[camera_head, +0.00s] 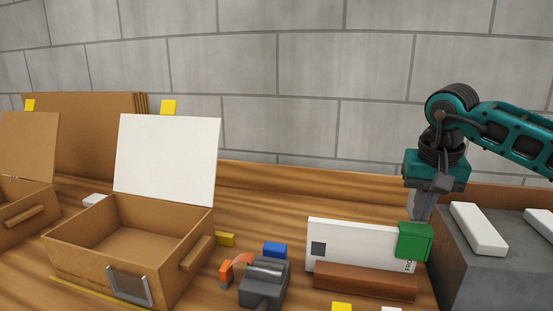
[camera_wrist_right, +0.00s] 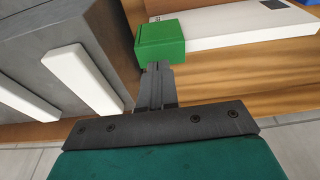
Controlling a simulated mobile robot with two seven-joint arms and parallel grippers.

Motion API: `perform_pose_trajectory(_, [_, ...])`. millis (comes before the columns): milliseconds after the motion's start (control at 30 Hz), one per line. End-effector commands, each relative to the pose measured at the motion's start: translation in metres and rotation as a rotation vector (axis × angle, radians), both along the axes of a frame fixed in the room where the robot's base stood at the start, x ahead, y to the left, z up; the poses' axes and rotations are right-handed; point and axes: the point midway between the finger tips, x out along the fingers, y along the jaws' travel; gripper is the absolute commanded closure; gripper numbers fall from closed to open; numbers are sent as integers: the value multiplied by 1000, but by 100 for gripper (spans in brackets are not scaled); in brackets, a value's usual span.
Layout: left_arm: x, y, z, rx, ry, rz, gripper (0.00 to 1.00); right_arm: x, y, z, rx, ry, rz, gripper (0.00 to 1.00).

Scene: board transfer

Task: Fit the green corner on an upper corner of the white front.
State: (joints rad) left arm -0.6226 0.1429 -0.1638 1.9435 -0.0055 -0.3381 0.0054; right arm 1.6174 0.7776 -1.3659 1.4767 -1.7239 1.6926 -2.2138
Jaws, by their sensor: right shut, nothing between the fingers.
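The white front (camera_head: 352,240) stands upright in a brown wooden holder (camera_head: 365,282), with a dark square at its left and lettering at its lower right. The green corner (camera_head: 414,241) sits over the front's upper right corner; it also shows in the right wrist view (camera_wrist_right: 160,40) at the end of the white front (camera_wrist_right: 235,27). My right gripper (camera_head: 419,216) points down just behind the green corner, shut and empty. In the right wrist view its fingertips (camera_wrist_right: 158,67) end right at the green corner's edge; I cannot tell whether they touch it. My left gripper is out of view.
A grey block (camera_head: 490,265) with white bars (camera_head: 478,228) stands at the right. An open cardboard box (camera_head: 130,240) with a raised white lid (camera_head: 168,158) is at the left. A dark grey tool (camera_head: 265,281) and small orange, blue and yellow pieces lie between.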

Motion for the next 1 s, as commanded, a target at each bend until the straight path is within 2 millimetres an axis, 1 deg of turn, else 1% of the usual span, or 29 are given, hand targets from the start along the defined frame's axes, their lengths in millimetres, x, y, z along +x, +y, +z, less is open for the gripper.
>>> perform_pose_trajectory(367, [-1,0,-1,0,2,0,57,0,0,0,0,0,0,100])
perform_pose_trajectory(533, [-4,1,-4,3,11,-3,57,0,0,-1,0,0,0,100])
perform_pose_trajectory(1000, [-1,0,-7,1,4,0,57,0,0,-12,0,0,0,100])
